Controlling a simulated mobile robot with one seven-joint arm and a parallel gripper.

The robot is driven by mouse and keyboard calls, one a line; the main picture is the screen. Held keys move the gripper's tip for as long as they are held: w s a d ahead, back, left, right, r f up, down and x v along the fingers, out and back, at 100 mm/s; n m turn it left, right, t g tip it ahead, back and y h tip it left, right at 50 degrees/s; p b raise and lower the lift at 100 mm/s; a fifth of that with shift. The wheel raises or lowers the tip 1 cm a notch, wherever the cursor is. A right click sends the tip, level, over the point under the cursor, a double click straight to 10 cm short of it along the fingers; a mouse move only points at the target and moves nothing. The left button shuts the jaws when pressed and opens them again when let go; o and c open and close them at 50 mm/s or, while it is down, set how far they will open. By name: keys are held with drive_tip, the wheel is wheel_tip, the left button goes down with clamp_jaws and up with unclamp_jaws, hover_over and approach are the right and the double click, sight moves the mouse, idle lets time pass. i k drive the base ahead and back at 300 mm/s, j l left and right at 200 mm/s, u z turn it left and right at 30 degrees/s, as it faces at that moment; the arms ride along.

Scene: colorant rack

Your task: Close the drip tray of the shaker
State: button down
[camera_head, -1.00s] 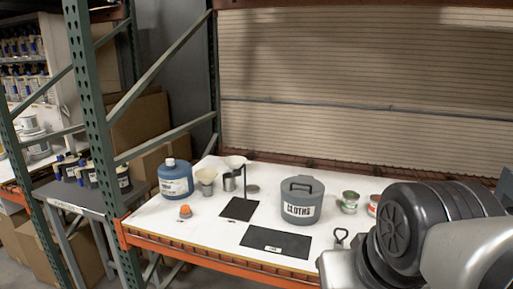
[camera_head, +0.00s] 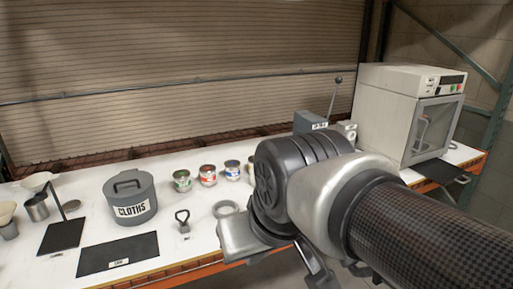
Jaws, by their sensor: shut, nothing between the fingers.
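The shaker (camera_head: 408,110) is a white box-shaped machine with a clear front door, at the right end of the bench. Its dark drip tray (camera_head: 436,170) sticks out at the foot of the front, with a small handle (camera_head: 462,180) at its outer end. My gripper (camera_head: 322,272) shows only in part at the bottom edge, below my arm. It is shut and empty, in front of the bench and well apart from the tray. My arm covers the bench just left of and below the shaker.
Several small cans (camera_head: 208,176), a grey cloths bin (camera_head: 131,197), a black mat (camera_head: 118,254) and a grey device with a lever (camera_head: 311,122) stand on the white bench. An orange beam (camera_head: 198,272) edges the bench. A green rack post (camera_head: 497,115) rises at the right.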

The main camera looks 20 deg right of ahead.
sight(444, 172)
drive_tip(key=z, duration=1.8)
drive_tip(key=i+l+z, duration=0.1)
drive_tip(key=z, duration=0.3)
drive_tip(key=i+l, duration=0.15)
drive_tip(key=i, duration=0.5)
drive_tip(key=i+l, duration=0.15)
drive_tip(key=i, duration=0.45)
drive_tip(key=i+l, duration=0.15)
drive_tip(key=i, duration=0.5)
drive_tip(key=i+l, duration=0.15)
drive_tip(key=i, duration=0.45)
drive_tip(key=l+z, duration=0.05)
